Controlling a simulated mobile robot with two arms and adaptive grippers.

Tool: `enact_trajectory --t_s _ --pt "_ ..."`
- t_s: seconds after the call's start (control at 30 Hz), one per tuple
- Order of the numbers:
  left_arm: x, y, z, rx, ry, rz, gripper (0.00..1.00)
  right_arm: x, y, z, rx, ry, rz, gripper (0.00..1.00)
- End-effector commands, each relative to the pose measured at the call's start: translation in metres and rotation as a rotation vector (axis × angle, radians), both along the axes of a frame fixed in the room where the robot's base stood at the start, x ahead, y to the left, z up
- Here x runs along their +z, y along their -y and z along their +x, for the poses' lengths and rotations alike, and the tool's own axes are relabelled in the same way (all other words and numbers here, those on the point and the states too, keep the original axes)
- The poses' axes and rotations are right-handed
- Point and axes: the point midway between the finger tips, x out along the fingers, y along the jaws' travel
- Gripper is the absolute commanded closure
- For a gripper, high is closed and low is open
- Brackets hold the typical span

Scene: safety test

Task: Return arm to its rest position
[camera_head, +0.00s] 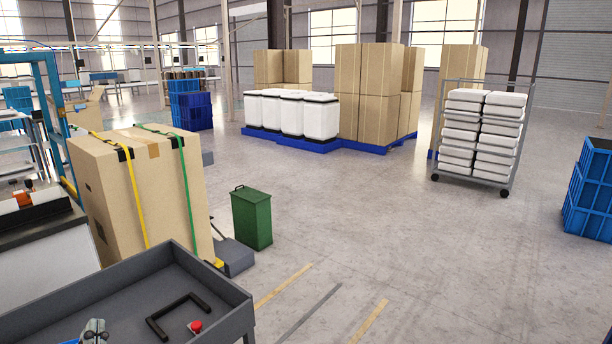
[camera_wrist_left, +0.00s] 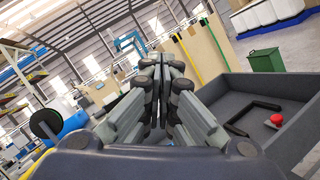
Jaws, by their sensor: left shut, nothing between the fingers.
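My left gripper (camera_head: 95,331) shows at the bottom edge of the head view, only its tip, at the left part of a dark grey tray (camera_head: 215,287). In the left wrist view the left gripper (camera_wrist_left: 166,62) points away from the camera. Its grey fingers are together and nothing is between them. The tray also shows right of the fingers in that view (camera_wrist_left: 247,83). A black bracket (camera_head: 152,322) and a red button (camera_head: 196,326) are in the tray. My right gripper is not in view.
A strapped cardboard box (camera_head: 160,190) stands just beyond the tray, with a green bin (camera_head: 251,218) to its right. A wheeled rack (camera_head: 480,135) of white containers and blue crates (camera_head: 590,190) stand at the right. Boxes (camera_head: 365,95) are stacked farther back. The middle floor is clear.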

Motion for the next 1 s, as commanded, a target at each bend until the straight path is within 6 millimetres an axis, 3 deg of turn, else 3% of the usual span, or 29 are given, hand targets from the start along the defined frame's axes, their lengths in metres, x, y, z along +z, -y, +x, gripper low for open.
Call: enact_trajectory --t_s 0.1,0.23,0.4,0.5,0.6,0.7,0.8,1.0 --pt "0.019 0.070 0.008 -0.174 -0.057 0.369 1.00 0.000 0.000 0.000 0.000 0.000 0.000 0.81" --pt "0.008 0.148 0.006 -0.362 -0.141 0.773 1.00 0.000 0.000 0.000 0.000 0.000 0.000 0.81" --pt "-0.050 0.227 -0.017 -0.613 -0.286 1.281 1.00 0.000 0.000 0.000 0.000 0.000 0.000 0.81" --pt "-0.098 0.251 -0.041 -0.766 -0.390 1.560 1.00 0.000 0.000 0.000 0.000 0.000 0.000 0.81" --pt "-0.147 0.256 -0.071 -0.922 -0.511 1.818 1.00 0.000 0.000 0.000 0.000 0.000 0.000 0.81" --pt "-0.187 0.246 -0.102 -1.069 -0.636 2.022 1.00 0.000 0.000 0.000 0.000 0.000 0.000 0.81" --pt "-0.214 0.227 -0.131 -1.199 -0.754 2.168 1.00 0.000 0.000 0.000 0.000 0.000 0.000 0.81" --pt "-0.244 0.186 -0.181 -1.421 -0.975 2.354 1.00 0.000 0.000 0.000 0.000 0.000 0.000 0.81"
